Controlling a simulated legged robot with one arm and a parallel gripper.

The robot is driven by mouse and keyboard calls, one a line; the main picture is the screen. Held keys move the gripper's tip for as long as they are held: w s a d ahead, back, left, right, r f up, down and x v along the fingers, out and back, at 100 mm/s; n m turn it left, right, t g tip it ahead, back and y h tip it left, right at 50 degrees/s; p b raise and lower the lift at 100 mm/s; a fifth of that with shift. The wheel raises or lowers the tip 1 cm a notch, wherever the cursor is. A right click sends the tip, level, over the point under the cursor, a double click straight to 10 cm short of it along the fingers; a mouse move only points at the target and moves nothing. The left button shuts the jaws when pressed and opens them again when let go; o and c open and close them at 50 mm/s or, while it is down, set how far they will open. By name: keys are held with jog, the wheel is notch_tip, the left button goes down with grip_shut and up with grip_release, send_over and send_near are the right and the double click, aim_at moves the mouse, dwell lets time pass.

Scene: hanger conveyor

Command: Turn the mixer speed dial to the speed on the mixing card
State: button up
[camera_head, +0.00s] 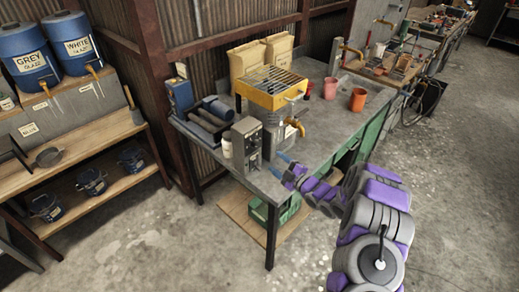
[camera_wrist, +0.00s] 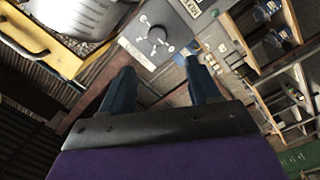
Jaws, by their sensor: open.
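The grey control box (camera_head: 247,143) stands upright at the front of the workbench, with dark round controls on its face. In the wrist view, its grey panel (camera_wrist: 132,44) shows the dial (camera_wrist: 156,36) with marks around it; the setting is too small to read. My gripper (camera_head: 279,165) is just right of the box, its blue fingers pointing toward it. In the wrist view my gripper (camera_wrist: 162,82) has its two fingers wide apart with nothing between them. The dial lies beyond the fingertips, apart from them. I cannot pick out the mixing card for certain.
A yellow grated box (camera_head: 272,98) with a brass tap stands behind the control box. A white bottle (camera_head: 227,146) is at the box's left. Orange cups (camera_head: 358,99) and paper sacks (camera_head: 263,55) stand farther back. The bench (camera_head: 318,135) is bare at front right.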

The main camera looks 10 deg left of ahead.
aim_at(257, 146)
jog(key=b+x, duration=0.1)
jog(key=x, duration=0.9)
jog(key=shift+w, duration=0.25)
jog(key=shift+w+a, duration=0.25)
jog(key=shift+a, duration=0.15)
jog(key=shift+d, duration=0.1)
jog(key=shift+d, duration=0.1)
jog(key=shift+c, duration=0.4)
jog(key=c, duration=1)
jog(key=shift+o, duration=0.2)
